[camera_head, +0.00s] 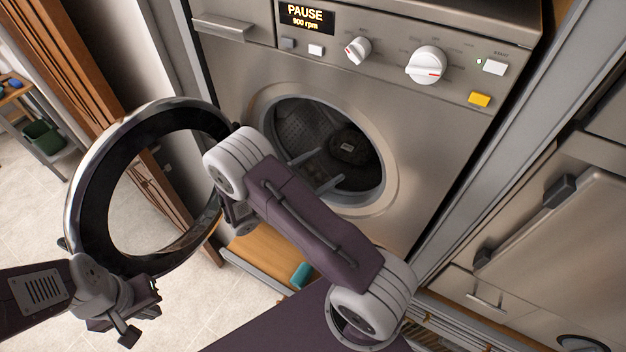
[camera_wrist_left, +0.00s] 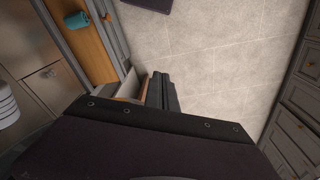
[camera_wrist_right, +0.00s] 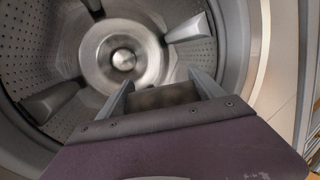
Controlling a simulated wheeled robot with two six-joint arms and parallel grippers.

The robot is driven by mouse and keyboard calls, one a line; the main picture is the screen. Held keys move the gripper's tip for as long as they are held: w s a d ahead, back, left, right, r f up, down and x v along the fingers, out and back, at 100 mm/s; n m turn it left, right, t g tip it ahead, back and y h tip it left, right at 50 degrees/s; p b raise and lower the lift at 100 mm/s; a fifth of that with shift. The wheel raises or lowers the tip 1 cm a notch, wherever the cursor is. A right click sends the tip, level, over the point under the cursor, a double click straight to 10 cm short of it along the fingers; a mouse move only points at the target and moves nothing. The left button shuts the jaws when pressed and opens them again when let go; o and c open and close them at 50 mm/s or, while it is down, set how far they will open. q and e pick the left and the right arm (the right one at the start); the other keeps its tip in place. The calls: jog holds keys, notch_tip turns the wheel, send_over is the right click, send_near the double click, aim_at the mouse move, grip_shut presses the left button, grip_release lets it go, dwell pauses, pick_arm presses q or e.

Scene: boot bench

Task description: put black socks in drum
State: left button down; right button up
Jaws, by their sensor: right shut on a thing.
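In the head view two grey finger-like bars reach into the drum opening; my forearm hides the hand. The round door (camera_head: 85,190) of the washing machine (camera_head: 415,130) stands open to the left. My left gripper (camera_head: 148,305) is by the door's lower edge. Its fingers look together and empty in the left wrist view (camera_wrist_left: 161,90).
The display (camera_head: 306,17) reads PAUSE, 900 rpm. A wooden drawer or shelf (camera_head: 255,250) with a teal item (camera_head: 302,275) is low in front of the machine. Cabinets with handles (camera_head: 560,190) stand at the right. The tiled floor (camera_wrist_left: 220,70) is open at the left.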

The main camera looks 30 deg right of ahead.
jog(key=w+d+f+b, duration=0.2)
jog(key=w+d, duration=0.1)
jog(key=d, duration=0.3)
jog(key=w+d+f+b, duration=0.3)
jog(key=d, duration=0.2)
jog(key=shift+d, duration=0.35)
jog(key=o, duration=1.4)
jog(key=shift+c, duration=0.2)
jog(key=shift+a, duration=0.1)
jog(key=a+b, duration=0.1)
jog(key=a, duration=0.2)
jog(key=a+b, duration=0.1)
jog(key=a, duration=0.2)
jog(key=a+b, duration=0.2)
jog(key=a, duration=0.1)
jog(key=shift+s+f, duration=0.25)
jog(key=shift+f, duration=0.05)
jog(key=shift+d, duration=0.1)
